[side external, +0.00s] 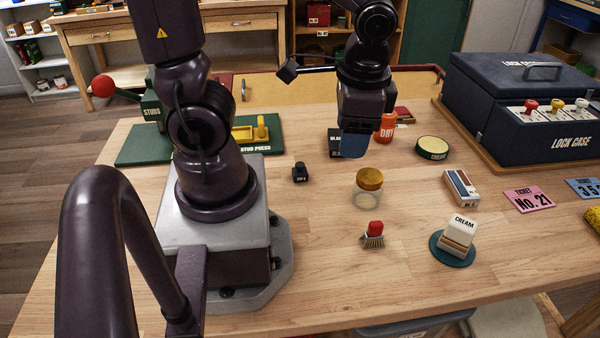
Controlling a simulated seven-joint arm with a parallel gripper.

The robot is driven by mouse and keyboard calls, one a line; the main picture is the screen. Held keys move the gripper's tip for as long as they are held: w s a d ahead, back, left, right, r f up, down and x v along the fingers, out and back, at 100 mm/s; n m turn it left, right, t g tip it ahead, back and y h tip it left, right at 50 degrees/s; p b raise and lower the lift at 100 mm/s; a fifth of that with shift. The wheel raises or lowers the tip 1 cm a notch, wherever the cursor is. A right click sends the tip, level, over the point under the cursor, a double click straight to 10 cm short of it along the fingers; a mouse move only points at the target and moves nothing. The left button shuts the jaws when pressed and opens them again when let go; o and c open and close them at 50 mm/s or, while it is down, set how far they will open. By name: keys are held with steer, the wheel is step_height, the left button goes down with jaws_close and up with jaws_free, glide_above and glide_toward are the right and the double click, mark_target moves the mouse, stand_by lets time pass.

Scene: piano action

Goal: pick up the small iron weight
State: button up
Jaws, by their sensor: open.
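The small iron weight (300,173) appears to be the small black knobbed piece standing upright on the wooden table, left of the picture's centre. Pale lettering on its front is too small to read surely. My gripper (356,150) hangs from the arm to the right of the weight and somewhat farther back, pointing down. Blue shows at its lower end. It is open, apart from the weight, and I see nothing held in it. Its far side and the gap between the fingers are hidden.
A lidded glass jar (368,189) and a red-handled brush (373,236) stand right of the weight. The green stud press (262,135) is back left. The blue lock case (515,95) is at right.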

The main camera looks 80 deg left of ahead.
steer(key=s+a+f+m+g+y, duration=0.2)
steer(key=a+f+m+g+y, duration=0.15)
steer(key=f, duration=0.45)
steer(key=m+g+y, duration=0.2)
steer(key=m+y, duration=0.5)
steer(key=m, duration=0.2)
glide_toward(304, 166)
steer(key=s, duration=0.1)
steer(key=s+d, duration=0.1)
steer(key=s, duration=0.1)
steer(key=s+d, duration=0.1)
steer(key=shift+s+d+r, duration=0.15)
steer(key=shift+s+r, duration=0.1)
steer(key=shift+r, duration=0.05)
steer(key=shift+w+a+f+m+t+y, duration=0.2)
steer(key=shift+w+a+m+t+y, duration=0.1)
steer(key=shift+w+m+t, duration=0.2)
steer(key=shift+w+a+f+m+t+y, duration=0.2)
steer(key=shift+w+a+m+t+y, duration=0.05)
steer(key=shift+w+m+t, duration=0.2)
steer(key=shift+w+a, duration=0.2)
steer(key=x, duration=1.2)
steer(key=shift+w+a+f, duration=0.15)
steer(key=shift+w+a, duration=0.1)
steer(key=shift+a, duration=0.15)
steer(key=c, duration=0.8)
